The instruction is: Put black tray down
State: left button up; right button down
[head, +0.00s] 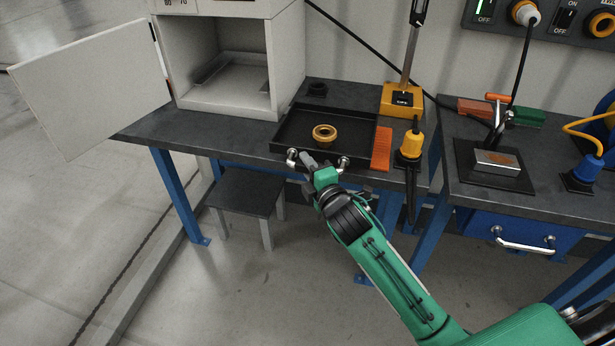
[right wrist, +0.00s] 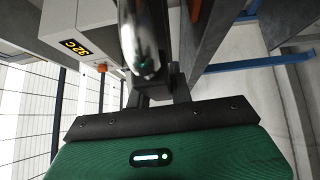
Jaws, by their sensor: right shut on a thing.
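The black tray (head: 290,132) is at the front of the dark workbench, with a brass ring-shaped part (head: 325,134) lying in it. A silver bar handle runs along the tray's front side. My right gripper (head: 309,160) reaches up to this handle from the front and is shut on it. In the right wrist view the shiny handle (right wrist: 138,40) passes close in front of the gripper, and the fingers are partly hidden. I cannot tell whether the tray's underside touches the bench. My left gripper is not in view.
An open white cabinet (head: 287,65) stands behind left, its door (head: 95,90) swung out left. An orange slatted block (head: 381,148) lies right of the tray, near a yellow-based lever stand (head: 402,100) and a yellow-black connector (head: 411,145). A low stool (head: 246,190) stands below.

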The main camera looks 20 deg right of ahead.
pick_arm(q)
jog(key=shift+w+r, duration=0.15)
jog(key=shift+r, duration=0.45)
pick_arm(e)
notch_tip(320, 180, down, 3)
jog(key=shift+f, duration=0.1)
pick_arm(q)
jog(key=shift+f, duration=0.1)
pick_arm(e)
jog(key=shift+f, duration=0.1)
jog(key=c, duration=1.2)
grip_release()
jog(key=shift+c, duration=0.2)
